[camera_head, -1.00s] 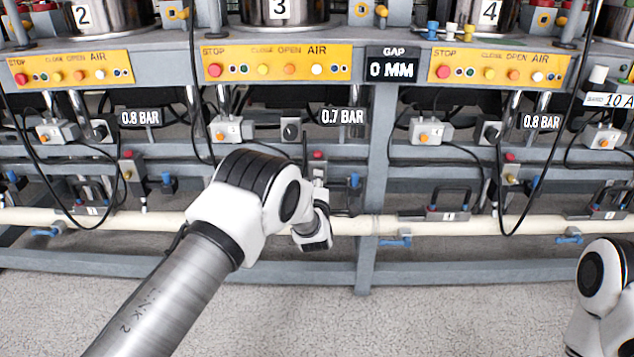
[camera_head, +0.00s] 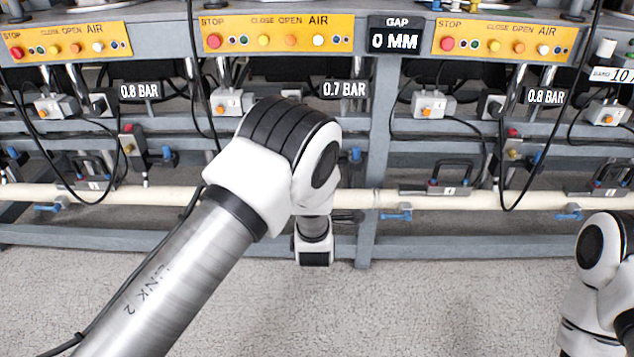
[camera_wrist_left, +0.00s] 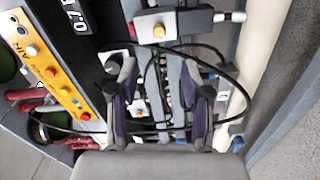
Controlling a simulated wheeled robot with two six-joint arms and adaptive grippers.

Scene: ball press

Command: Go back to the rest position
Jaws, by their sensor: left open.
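My left arm comes in from the lower left in the head view and bends at a black and white joint in front of the middle press station. Its gripper is hidden behind the arm in that view. In the left wrist view my left gripper (camera_wrist_left: 160,105) is open, with its two fingers apart and nothing seen held between them. Behind the fingers are cables and grey frame bars. Part of my right arm shows at the right edge of the head view, and its gripper is out of view.
Yellow control panels (camera_head: 276,31) line the grey press frame (camera_head: 378,150). A cream pipe (camera_head: 440,199) runs low across it. Black cables (camera_head: 508,150) hang in loops. A grey box with a yellow button (camera_wrist_left: 158,29) is near the left fingers. The floor (camera_head: 440,295) in front is clear.

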